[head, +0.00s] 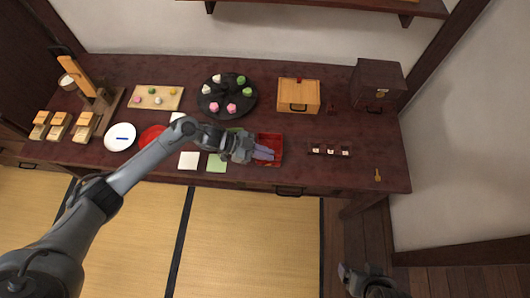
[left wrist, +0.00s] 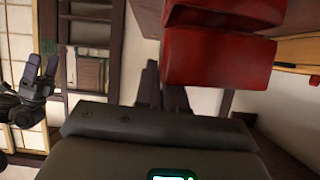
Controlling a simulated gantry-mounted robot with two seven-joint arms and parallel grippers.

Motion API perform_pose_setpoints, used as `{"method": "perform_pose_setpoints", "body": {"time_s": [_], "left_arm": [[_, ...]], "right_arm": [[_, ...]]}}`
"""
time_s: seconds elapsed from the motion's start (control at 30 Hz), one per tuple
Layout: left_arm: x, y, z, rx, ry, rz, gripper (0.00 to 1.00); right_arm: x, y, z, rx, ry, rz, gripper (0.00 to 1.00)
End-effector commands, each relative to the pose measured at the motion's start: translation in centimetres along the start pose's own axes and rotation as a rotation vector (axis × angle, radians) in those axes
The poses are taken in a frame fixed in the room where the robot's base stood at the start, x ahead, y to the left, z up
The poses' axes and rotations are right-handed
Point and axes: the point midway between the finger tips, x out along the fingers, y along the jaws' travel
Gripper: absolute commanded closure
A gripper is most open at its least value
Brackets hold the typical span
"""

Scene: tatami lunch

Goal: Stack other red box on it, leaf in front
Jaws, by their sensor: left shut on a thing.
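A red box (head: 277,148) is at the front middle of the table. My left gripper (head: 268,153) is shut over it, its fingers covering part of the box. In the left wrist view a red box (left wrist: 215,60) is close by the fingers, and a second red form (left wrist: 235,10) shows right behind it; I cannot tell how they touch. A small yellow leaf-like thing (head: 378,175) lies at the table's front right. My right gripper (left wrist: 40,72) is empty, its fingers apart, low and off the table; it also shows in the head view (head: 346,272).
A wooden box (head: 298,95) and a dark chest (head: 376,84) stand at the back. A black round plate (head: 211,104) holds several sweets. White and green squares (head: 216,164) lie left. Free room lies at front right.

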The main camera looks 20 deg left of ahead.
Motion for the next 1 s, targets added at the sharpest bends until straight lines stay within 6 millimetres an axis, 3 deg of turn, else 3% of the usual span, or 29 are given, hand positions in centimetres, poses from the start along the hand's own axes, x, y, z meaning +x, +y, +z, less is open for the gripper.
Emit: {"method": "perform_pose_setpoints", "body": {"time_s": [1.0], "left_arm": [[0.7,0.1,1.3,0.000,0.001,0.000,1.00]], "right_arm": [[1.0,0.1,0.4,-0.006,-0.001,0.005,0.11]]}}
